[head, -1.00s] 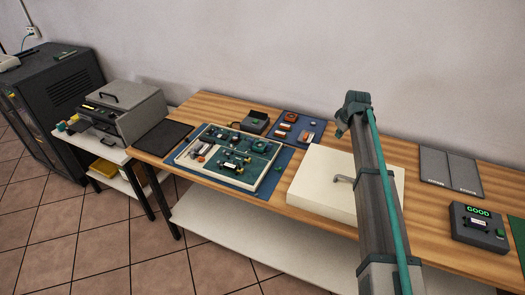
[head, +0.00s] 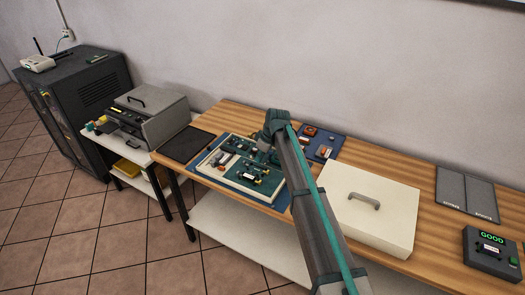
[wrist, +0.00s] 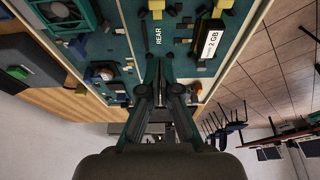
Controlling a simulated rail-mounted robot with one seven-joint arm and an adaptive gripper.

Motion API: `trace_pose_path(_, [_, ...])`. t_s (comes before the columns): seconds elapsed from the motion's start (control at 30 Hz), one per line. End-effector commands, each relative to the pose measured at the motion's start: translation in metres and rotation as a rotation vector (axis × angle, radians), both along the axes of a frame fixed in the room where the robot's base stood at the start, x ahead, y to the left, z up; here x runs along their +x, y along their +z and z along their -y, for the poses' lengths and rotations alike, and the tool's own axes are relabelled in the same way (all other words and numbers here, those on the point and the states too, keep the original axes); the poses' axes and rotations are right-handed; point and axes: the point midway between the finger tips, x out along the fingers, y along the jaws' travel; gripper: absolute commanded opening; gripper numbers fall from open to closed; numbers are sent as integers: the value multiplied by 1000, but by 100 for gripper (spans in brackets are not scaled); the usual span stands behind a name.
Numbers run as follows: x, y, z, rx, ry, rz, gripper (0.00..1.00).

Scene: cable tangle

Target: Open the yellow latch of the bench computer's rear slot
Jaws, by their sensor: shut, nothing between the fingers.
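The bench computer (head: 225,181) is a green board in a pale frame on the wooden table, partly behind my arm in the head view. In the wrist view its board (wrist: 112,45) fills the upper middle, with a white "REAR" label (wrist: 158,36) printed on it. A yellow latch piece (wrist: 157,8) shows above that label. A module marked "2 GB" (wrist: 211,44) is to the right, with more yellow pieces around it. My gripper (wrist: 159,75) is shut and empty, pointing at the board below the label. I cannot tell if it touches anything. The rear slot is not clear.
A cream box lid with a handle (head: 368,205) lies right of my arm. A blue mat with small parts (head: 320,145) is behind. A dark mat (head: 186,144) lies left of the board. A grey machine (head: 150,115) stands on a white side table.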

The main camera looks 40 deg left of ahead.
Motion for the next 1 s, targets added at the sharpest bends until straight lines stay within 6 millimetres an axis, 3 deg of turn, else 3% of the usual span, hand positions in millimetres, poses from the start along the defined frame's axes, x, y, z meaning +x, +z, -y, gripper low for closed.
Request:
trace_pose_path(0.23, [-2, -44, -16, -2, -1, -1, 0])
trace_pose_path(0.5, [2, -43, 18, 0, -1, 1, 0])
trace_pose_path(1.0, [5, -45, 25, 0, -1, 1, 0])
